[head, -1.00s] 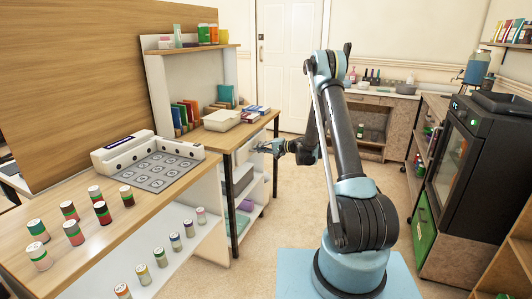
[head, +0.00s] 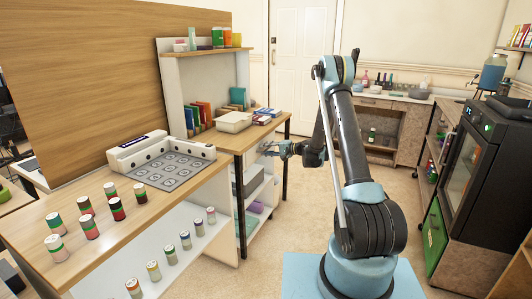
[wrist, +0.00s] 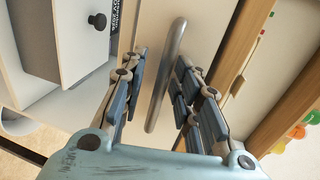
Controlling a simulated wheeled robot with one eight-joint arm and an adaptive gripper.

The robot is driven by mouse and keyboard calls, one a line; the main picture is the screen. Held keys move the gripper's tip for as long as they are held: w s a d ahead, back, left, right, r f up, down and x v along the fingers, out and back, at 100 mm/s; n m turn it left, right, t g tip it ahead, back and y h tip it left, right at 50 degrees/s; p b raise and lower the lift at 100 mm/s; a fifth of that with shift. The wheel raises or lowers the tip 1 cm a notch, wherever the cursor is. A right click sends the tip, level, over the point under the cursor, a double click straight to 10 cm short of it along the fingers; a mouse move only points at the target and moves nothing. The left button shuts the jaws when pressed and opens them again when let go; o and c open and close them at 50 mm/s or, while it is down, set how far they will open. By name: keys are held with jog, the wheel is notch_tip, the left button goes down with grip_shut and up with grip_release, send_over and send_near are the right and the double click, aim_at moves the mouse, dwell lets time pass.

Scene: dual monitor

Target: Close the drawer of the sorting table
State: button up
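The sorting table (head: 222,160) stands at the left, with a wooden top on dark legs. Its drawer front shows in the wrist view as a pale panel (wrist: 203,30) with a long curved metal handle (wrist: 165,75). My gripper (head: 270,149) is at the table's right side, just below the top. In the wrist view my gripper (wrist: 163,75) is open, with one finger on each side of the handle. A gap shows between the handle and each finger. How far the drawer stands out is not clear in the head view.
Another compartment with a black knob (wrist: 97,21) is close at the left in the wrist view. A white tray (head: 233,123) and books sit on the far tabletop. Several cans (head: 88,227) and a gridded mat (head: 172,170) are on the near part. The floor (head: 300,215) beside the table is clear.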

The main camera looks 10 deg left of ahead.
jog(key=v, duration=1.1)
jog(key=shift+d, duration=0.4)
jog(key=shift+s+r, duration=0.1)
jog(key=shift+s, duration=0.1)
jog(key=s+d+r+n+g+h, duration=0.1)
jog(key=s+d+r+h, duration=0.2)
jog(key=s+r, duration=0.6)
jog(key=s+d+r+n+g+h, duration=0.1)
jog(key=s+d+r+h, duration=0.3)
jog(key=s, duration=0.9)
jog(key=s+d+f+h, duration=0.2)
jog(key=s+d, duration=0.2)
jog(key=s, duration=0.6)
jog(key=s+d+f+n+h, duration=0.1)
jog(key=s+d+h, duration=0.2)
jog(key=s, duration=0.7)
jog(key=s+d+f+n+g+h, duration=0.1)
jog(key=s+d+f+h, duration=0.1)
jog(key=s+d, duration=0.5)
jog(key=s, duration=0.4)
jog(key=shift+f+h, duration=0.3)
jog(key=shift+f, duration=0.05)
